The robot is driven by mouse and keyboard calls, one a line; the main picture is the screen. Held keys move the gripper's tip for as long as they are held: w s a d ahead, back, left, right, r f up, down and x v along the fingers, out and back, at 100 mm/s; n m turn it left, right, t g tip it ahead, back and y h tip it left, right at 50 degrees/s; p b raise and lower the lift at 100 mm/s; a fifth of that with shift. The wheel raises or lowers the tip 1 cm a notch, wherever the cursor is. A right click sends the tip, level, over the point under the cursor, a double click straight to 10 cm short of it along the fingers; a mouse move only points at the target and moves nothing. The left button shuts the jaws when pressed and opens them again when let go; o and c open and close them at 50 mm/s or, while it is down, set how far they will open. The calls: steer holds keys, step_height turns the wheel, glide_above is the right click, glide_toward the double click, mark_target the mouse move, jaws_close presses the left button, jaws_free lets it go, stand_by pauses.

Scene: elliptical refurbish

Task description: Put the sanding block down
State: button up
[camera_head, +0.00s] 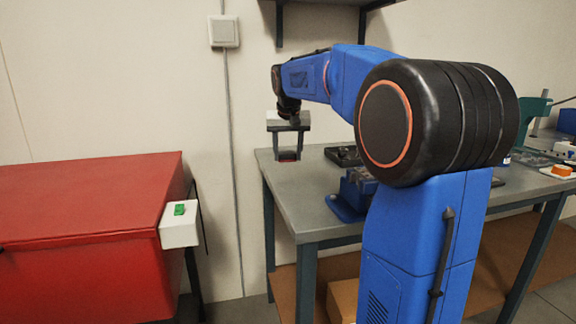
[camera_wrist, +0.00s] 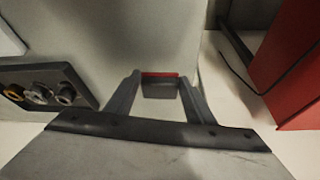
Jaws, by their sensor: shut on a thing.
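The sanding block is a small dark block with a red strip along one side. It shows between my fingers in the wrist view (camera_wrist: 160,89) and low under the hand in the head view (camera_head: 287,156). My gripper (camera_head: 287,150) is shut on it, and both fingers also show in the wrist view (camera_wrist: 160,92). The block is over the back left corner of the grey workbench (camera_head: 315,205), close to its edge. I cannot tell whether it touches the top.
A dark tray with several round parts (camera_wrist: 40,88) lies on the bench beside the gripper. A blue vise-like tool (camera_head: 350,195) stands nearer the front edge. A red cabinet (camera_head: 85,205) stands left of the bench, across a gap. A shelf (camera_head: 325,5) hangs above.

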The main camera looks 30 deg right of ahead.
steer(key=shift+f, duration=2)
steer(key=o, duration=1.4)
steer(key=shift+f, duration=0.1)
steer(key=v, duration=1.2)
steer(key=shift+a, duration=0.1)
